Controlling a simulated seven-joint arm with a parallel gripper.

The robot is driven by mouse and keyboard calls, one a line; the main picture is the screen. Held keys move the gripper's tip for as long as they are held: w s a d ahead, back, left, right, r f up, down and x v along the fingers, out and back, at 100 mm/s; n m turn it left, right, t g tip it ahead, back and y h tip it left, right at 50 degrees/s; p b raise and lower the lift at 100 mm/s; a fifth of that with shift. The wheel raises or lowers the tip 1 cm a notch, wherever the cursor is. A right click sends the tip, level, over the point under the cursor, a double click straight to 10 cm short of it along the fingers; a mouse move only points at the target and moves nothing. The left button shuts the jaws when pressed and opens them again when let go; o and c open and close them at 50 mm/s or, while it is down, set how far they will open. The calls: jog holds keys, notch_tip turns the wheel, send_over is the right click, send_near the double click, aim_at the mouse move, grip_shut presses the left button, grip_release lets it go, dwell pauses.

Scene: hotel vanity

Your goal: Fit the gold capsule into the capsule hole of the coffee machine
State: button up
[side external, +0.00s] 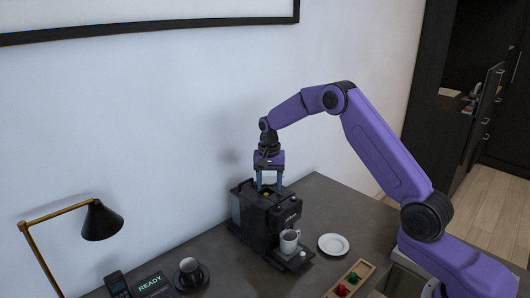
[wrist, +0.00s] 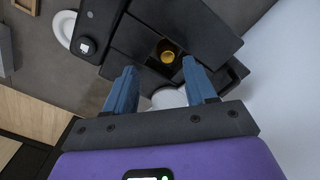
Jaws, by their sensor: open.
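The black coffee machine (side external: 262,215) stands on the grey counter against the wall. The gold capsule (wrist: 168,56) sits in the dark hole in the machine's top in the wrist view; it also shows as a small gold spot in the side view (side external: 267,194). How deep it sits I cannot tell. My gripper (side external: 269,187) points down just above the machine's top. Its two blue fingers (wrist: 162,88) are apart, with nothing between them, and the capsule shows beyond their tips.
A white cup (side external: 289,241) stands on the machine's drip tray. A white plate (side external: 333,244) and a wooden tray (side external: 363,270) with red and green capsules lie to the right. A dark cup (side external: 190,269), a READY sign (side external: 150,284) and a black lamp (side external: 101,220) are at left.

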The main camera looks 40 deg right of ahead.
aim_at(265, 194)
notch_tip(265, 194, up, 17)
jog(key=a, duration=0.1)
jog(key=shift+w+a+f, duration=0.2)
dwell(0.6)
jog(key=s+a+n, duration=1.1)
jog(key=s+a, duration=0.4)
jog(key=s, duration=0.4)
jog(key=s+d+f+n, duration=0.2)
jog(key=s+n, duration=0.3)
jog(key=s, duration=0.7)
jog(key=s+d+f+n, duration=0.3)
jog(key=s+f+n, duration=0.1)
jog(key=s, duration=0.9)
jog(key=shift+d+n, duration=0.15)
jog(key=shift+n, duration=0.75)
